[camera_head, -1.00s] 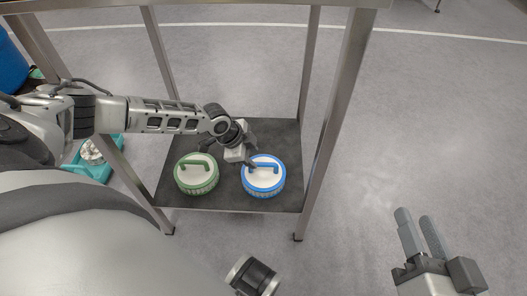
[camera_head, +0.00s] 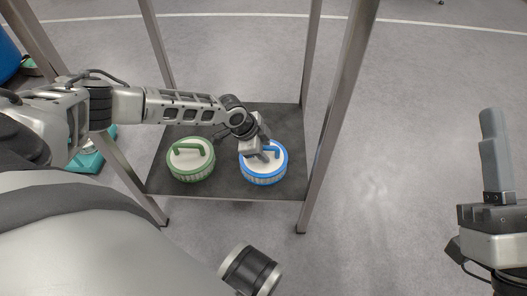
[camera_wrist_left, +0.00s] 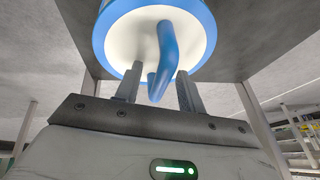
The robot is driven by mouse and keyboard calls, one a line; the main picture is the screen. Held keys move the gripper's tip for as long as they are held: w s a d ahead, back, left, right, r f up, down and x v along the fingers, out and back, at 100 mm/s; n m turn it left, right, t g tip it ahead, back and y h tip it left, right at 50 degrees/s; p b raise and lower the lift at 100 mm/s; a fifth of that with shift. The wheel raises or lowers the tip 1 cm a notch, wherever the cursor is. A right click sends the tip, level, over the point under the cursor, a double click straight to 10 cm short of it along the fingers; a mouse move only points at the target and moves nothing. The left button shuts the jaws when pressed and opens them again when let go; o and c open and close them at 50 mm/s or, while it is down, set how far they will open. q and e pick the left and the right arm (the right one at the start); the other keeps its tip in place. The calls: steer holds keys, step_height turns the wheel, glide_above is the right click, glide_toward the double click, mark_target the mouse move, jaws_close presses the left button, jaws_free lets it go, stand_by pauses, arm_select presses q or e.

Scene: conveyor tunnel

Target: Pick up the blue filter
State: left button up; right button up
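The blue filter (camera_head: 263,177) is a round white-topped canister with a blue rim and blue handle. It stands upright on the dark lower shelf (camera_head: 222,190), right of a green filter (camera_head: 191,160). My left gripper (camera_head: 262,154) is over its top at the handle. In the left wrist view the blue filter (camera_wrist_left: 112,40) fills the top, and its handle lies between the two fingers of the left gripper (camera_wrist_left: 158,72). The fingers are apart, with gaps beside the handle. My right gripper (camera_head: 496,150) is at the right edge, away from the shelf; its finger gap is hidden.
Metal table legs (camera_head: 340,110) frame the shelf, and my left arm reaches in between them. A teal crate (camera_head: 88,160) sits on the floor at left. The floor (camera_head: 400,120) right of the table is clear.

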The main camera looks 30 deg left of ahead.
mark_target(263, 168)
steer(key=shift+r, duration=0.1)
arm_select(q)
jaws_close()
steer(key=shift+r, duration=0.1)
